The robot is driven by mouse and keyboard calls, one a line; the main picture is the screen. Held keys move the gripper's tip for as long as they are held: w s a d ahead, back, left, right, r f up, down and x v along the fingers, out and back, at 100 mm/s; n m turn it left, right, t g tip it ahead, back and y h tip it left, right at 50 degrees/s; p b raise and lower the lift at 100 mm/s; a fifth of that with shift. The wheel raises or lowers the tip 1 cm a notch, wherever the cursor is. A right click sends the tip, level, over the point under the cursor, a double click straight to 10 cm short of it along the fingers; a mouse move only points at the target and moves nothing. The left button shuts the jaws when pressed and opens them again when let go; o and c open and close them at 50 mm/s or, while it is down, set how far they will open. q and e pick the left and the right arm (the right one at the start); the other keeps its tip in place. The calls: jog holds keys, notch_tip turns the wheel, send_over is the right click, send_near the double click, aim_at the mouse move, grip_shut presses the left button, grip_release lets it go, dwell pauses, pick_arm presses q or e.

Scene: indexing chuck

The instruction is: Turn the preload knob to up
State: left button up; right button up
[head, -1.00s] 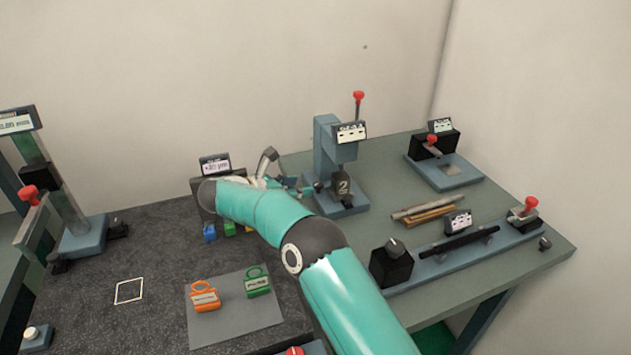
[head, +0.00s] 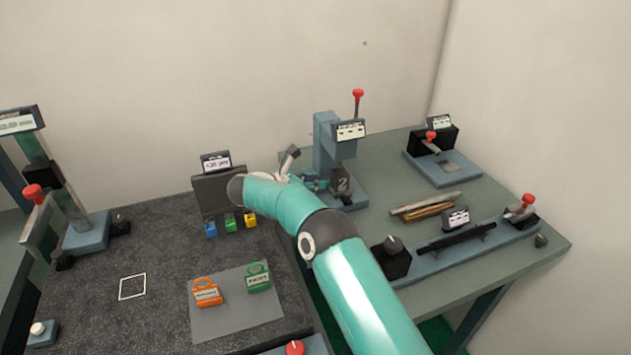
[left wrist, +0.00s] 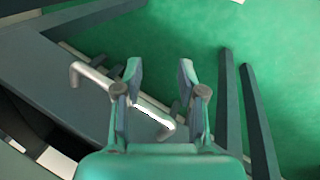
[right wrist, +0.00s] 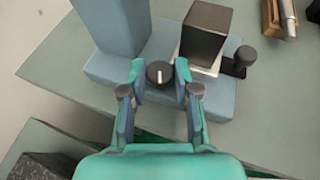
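The preload knob (right wrist: 160,73) is a small round black knob with a white pointer line, on the front of the blue-grey chuck base (right wrist: 120,66) in the right wrist view. Its line runs nearly straight up the picture. My right gripper (right wrist: 161,69) is open, with one fingertip on each side of the knob and a small gap visible. In the head view my right gripper (head: 312,182) is at the left side of the blue stand (head: 330,150), and the knob is hidden there. My left gripper (left wrist: 159,75) is open and empty above green floor.
A dark block (head: 341,182) marked 2 sits on the stand. In the right wrist view, a short black post (right wrist: 241,59) stands beside the block. A rail fixture (head: 460,240) and metal bars (head: 425,203) lie to the right. A display panel (head: 212,188) stands at left.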

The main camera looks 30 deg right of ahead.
grip_shut()
jog(key=n+t+b, duration=0.1)
jog(key=b, duration=0.2)
jog(key=shift+f+t+b, duration=0.1)
jog(key=shift+t+b, duration=0.2)
jog(key=shift+b, duration=0.1)
jog(key=shift+s, duration=0.1)
jog(key=shift+r+t, duration=0.2)
jog(key=shift+t, duration=0.1)
jog(key=o, duration=0.8)
grip_release()
jog(key=shift+c, duration=0.2)
jog(key=shift+a, duration=0.15)
jog(key=v, duration=1.1)
jog(key=shift+a+r, duration=0.3)
jog(key=shift+n, duration=0.3)
